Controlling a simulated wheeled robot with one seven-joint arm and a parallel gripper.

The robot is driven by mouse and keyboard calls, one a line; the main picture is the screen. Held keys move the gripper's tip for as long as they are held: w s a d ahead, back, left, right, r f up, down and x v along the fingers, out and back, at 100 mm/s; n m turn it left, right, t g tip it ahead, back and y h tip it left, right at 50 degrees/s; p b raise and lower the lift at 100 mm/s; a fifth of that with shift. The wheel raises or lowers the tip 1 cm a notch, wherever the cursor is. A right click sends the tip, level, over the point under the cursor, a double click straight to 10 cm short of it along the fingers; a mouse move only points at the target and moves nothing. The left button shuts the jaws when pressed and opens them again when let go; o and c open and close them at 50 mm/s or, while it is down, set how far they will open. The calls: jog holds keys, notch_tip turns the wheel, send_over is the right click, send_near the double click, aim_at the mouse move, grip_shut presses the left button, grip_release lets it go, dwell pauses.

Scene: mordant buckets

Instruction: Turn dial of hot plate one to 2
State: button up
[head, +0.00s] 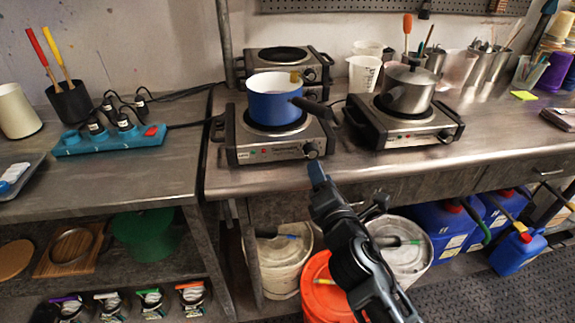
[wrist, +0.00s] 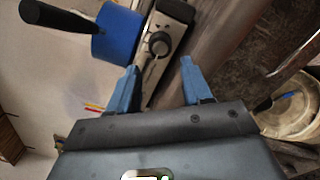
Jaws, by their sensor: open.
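A hot plate (head: 262,154) with a steel front stands at the left front of the bench, with a blue pot (head: 272,104) on it. Its black dial (head: 311,150) is at the right end of the front panel. My gripper (head: 317,172) is just below and in front of this dial. In the wrist view, my gripper (wrist: 160,72) has its blue fingers spread, and the dial (wrist: 159,45) shows just beyond the gap between them, apparently untouched. The dial's setting and the plate's number are too small to read.
A second hot plate (head: 415,134) with a steel lidded pot (head: 408,88) stands to the right. A third hot plate (head: 287,63) stands behind. The blue pot's dark handle (head: 312,107) juts out above the dial. Buckets (head: 330,285) stand below the bench.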

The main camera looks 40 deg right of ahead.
aim_at(312, 156)
jog(key=p+x, duration=0.1)
jog(key=x, duration=0.6)
jog(key=shift+w+d, duration=0.15)
jog(key=shift+c, duration=0.4)
jog(key=c, duration=0.7)
jog(key=shift+m, duration=0.4)
jog(key=m+b, duration=0.2)
jog(key=shift+f+m, duration=0.2)
jog(key=shift+m, duration=0.2)
jog(key=m+b, duration=0.2)
jog(key=m, duration=0.2)
jog(key=shift+m+b, duration=0.3)
jog(key=shift+b, duration=0.05)
jog(key=m+b, duration=0.3)
jog(key=m, duration=0.2)
jog(key=shift+m+b, duration=0.4)
